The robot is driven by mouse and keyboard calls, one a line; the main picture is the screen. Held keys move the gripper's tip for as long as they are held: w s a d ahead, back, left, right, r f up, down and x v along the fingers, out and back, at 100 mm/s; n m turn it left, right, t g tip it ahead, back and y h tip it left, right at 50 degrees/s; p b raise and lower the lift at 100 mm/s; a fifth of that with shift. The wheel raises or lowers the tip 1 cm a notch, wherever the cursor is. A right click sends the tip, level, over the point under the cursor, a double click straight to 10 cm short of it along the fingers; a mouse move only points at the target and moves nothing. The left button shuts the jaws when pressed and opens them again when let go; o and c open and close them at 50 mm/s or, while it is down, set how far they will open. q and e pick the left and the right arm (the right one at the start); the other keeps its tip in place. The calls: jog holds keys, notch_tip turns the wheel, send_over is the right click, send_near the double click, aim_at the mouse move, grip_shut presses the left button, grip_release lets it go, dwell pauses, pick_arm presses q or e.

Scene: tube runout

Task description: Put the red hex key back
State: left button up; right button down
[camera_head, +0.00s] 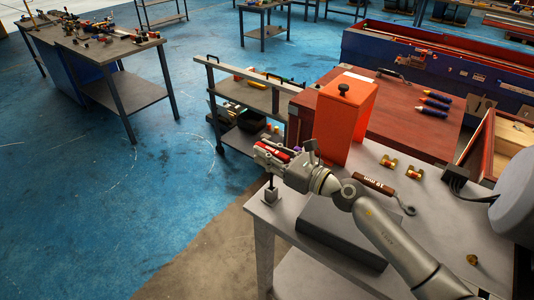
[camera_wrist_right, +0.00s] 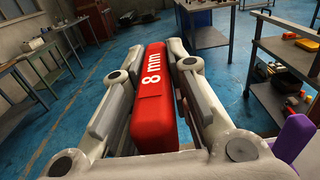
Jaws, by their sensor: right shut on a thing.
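The red hex key (camera_wrist_right: 153,95) has a thick handle marked "8 mm". My right gripper (camera_head: 272,153) is shut on this handle, with a finger on each side of it in the wrist view (camera_wrist_right: 155,70). In the head view a little red of the handle (camera_head: 286,150) shows between the fingers. A thin dark rod runs down below the gripper to a small grey block (camera_head: 271,195) at the grey table's left corner. I cannot tell whether the rod is the key's shank or whether it enters the block. My left gripper is not in view.
An orange box (camera_head: 343,121) with a black knob stands behind the gripper. A brown-handled "10 mm" tool (camera_head: 374,186), brass fittings (camera_head: 389,163) and a dark grey slab (camera_head: 340,233) are on the grey table (camera_head: 424,228). A shelf cart (camera_head: 245,99) stands beyond; blue floor is open at left.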

jog(key=shift+f+b, duration=1.9)
jog(key=shift+f, duration=0.25)
jog(key=c, duration=1.7)
grip_release()
jog(key=shift+r, duration=0.1)
jog(key=o, duration=1.2)
jog(key=b+v, duration=0.1)
jog(key=v, duration=0.9)
